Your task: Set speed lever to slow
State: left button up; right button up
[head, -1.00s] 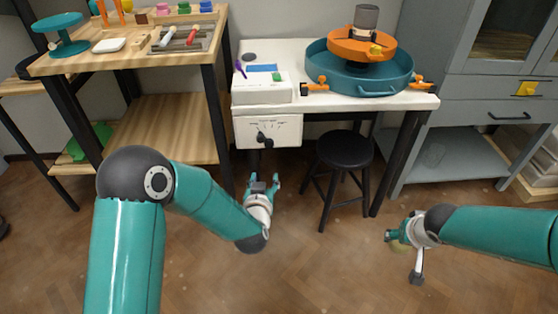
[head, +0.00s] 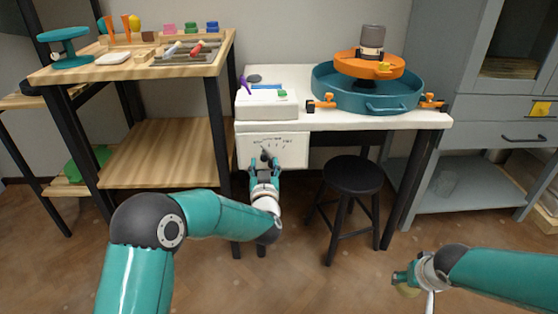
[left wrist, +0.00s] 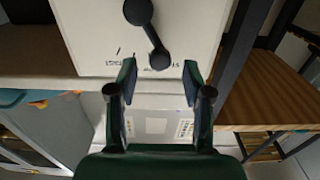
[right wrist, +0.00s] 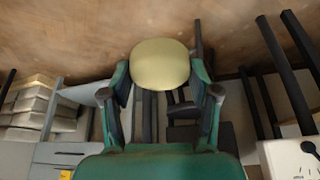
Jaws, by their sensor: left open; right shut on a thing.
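The speed lever (head: 265,154) is a black arm with a round knob on the white control panel (head: 290,150) under the wheel table. In the left wrist view the lever (left wrist: 149,34) runs from a round hub to its knob, over a printed scale too small to read. My left gripper (head: 264,168) is open in front of the panel. In the left wrist view its fingertips (left wrist: 159,74) stand either side of the knob; contact cannot be told. My right gripper (right wrist: 160,82) is shut on a pale yellow round thing (right wrist: 160,62), held low at the right.
A black stool (head: 353,175) stands right of the panel, near my left gripper. The white table (head: 430,119) carries a teal basin (head: 330,91) with an orange wheel. A wooden workbench (head: 190,74) is at left, a grey cabinet (head: 505,136) at right. Open floor lies in front.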

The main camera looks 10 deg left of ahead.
aim_at(264, 159)
pick_arm(q)
jog(key=shift+x, duration=1.95)
pick_arm(e)
jog(key=shift+f, duration=0.35)
